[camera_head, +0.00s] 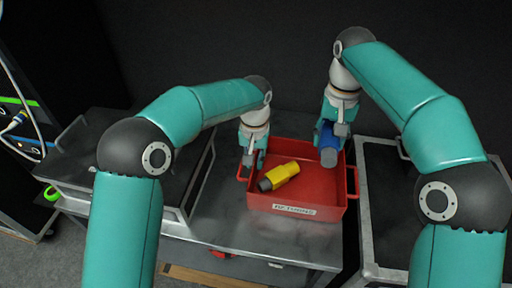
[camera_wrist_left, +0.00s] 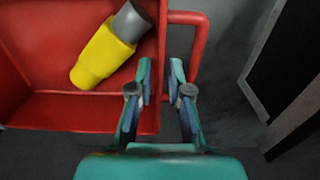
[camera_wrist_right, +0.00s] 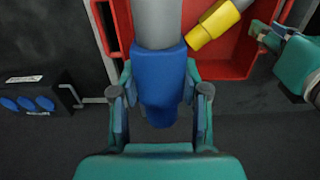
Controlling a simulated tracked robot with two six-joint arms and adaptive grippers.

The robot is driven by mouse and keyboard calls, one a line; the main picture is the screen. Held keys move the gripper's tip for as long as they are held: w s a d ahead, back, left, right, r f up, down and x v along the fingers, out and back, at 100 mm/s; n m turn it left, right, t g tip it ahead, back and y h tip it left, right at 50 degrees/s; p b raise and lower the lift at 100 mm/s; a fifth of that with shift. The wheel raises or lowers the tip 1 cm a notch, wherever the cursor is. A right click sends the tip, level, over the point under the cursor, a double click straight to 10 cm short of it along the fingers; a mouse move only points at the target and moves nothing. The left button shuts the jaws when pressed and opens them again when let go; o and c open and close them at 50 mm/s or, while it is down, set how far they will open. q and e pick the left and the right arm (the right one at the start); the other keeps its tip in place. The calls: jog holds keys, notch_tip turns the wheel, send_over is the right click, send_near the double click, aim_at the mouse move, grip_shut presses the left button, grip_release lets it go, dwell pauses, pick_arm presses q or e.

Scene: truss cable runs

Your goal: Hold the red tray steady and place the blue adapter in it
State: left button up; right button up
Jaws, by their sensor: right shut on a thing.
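The red tray (camera_head: 318,213) with a "RETURNS" label stands on the table and has a handle on each side. My left gripper (camera_head: 248,166) is at its left handle. In the left wrist view, its fingers (camera_wrist_left: 162,82) are apart, near the handle (camera_wrist_left: 196,52) and the tray's side wall; I cannot tell whether they touch it. My right gripper (camera_head: 335,128) is shut on the blue adapter (camera_head: 326,138), which has a grey end, and holds it above the back right of the tray. The adapter also shows in the right wrist view (camera_wrist_right: 158,75).
A yellow adapter (camera_head: 284,173) with a dark grey end lies in the tray's left part. The tray's front right floor is clear. Metal-framed dark trays or cases flank it on the left (camera_head: 182,215) and right (camera_head: 370,215). A panel with blue sockets (camera_wrist_right: 28,103) shows in the right wrist view.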

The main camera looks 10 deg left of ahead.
aim_at(255, 168)
pick_arm(q)
jog(key=shift+f, duration=1.75)
grip_shut()
